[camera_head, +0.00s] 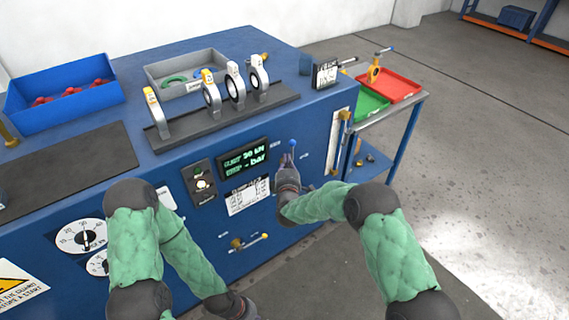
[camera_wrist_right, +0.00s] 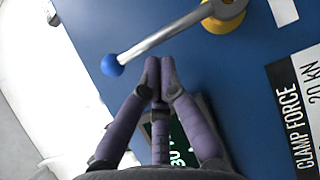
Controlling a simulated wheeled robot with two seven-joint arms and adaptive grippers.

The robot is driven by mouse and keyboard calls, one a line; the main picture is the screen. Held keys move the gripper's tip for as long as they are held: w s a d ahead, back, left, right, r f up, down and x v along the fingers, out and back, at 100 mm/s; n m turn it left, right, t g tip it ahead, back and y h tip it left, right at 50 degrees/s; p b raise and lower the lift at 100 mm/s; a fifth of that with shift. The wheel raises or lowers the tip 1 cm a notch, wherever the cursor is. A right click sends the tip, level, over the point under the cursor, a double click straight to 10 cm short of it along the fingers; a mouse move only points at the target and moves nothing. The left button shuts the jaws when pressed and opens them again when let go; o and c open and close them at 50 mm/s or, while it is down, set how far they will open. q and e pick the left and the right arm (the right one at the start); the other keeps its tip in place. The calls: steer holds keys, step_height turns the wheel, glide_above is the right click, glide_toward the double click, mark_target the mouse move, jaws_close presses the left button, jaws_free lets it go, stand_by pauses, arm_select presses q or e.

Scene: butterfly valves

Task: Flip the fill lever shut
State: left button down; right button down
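A lever with a blue ball knob (camera_head: 292,143) stands on the front of the blue bench, just above my right gripper (camera_head: 289,176) in the head view. In the right wrist view a lever shows as a silver bar with a blue ball (camera_wrist_right: 112,65) and a yellow hub (camera_wrist_right: 224,22). My right gripper (camera_wrist_right: 160,66) has its fingertips together, beside the bar, with nothing between them. I cannot tell whether they touch the bar. A second lever (camera_head: 250,242) with a yellow hub sits low on the panel. My left gripper (camera_head: 235,307) is low at the bottom edge; its fingers are not clear.
A display (camera_head: 243,158) and a white label (camera_head: 248,196) are on the panel left of the right gripper. Valves stand on a rack (camera_head: 220,117) on the bench top. A blue bin (camera_head: 60,112) and grey bin (camera_head: 205,59) are behind. A cart (camera_head: 415,97) stands right.

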arm_select(q)
steer(key=shift+r, duration=0.1)
steer(key=shift+r+p, duration=0.2)
steer(key=shift+p, duration=0.1)
arm_select(e)
steer(key=shift+w+d+r+m, duration=0.1)
steer(key=shift+w+d+m, duration=0.1)
steer(key=shift+m, duration=0.1)
